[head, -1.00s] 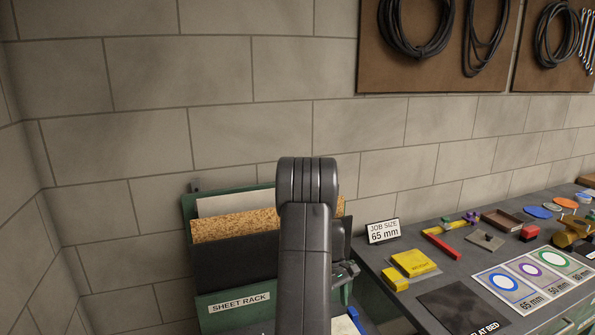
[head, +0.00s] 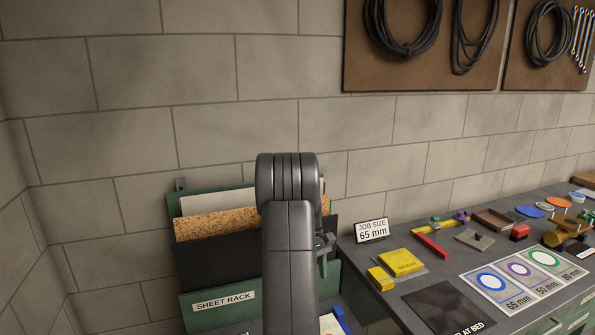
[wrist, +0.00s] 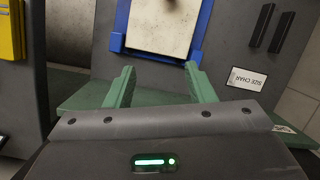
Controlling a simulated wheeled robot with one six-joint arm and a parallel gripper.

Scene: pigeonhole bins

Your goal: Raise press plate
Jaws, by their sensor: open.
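My gripper (wrist: 160,92) is open in the wrist view, its two green fingers apart with nothing between them. Beyond the fingertips is a pale worn sheet (wrist: 158,25) in a blue frame (wrist: 117,42), apart from the fingers. In the head view my arm hides most of the gripper. I cannot make out a press plate for sure. A small grey plate with a dark knob (head: 474,238) lies on the bench, and a dark flat bed (head: 447,306) is at its front.
The sheet rack (head: 208,284) holds a cork sheet (head: 215,224) beside my arm. On the bench (head: 388,315) are a job size sign reading 65 mm (head: 372,230), yellow blocks (head: 402,262), a size chart (head: 520,278) and small tools. A yellow thing (wrist: 10,32) is at left.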

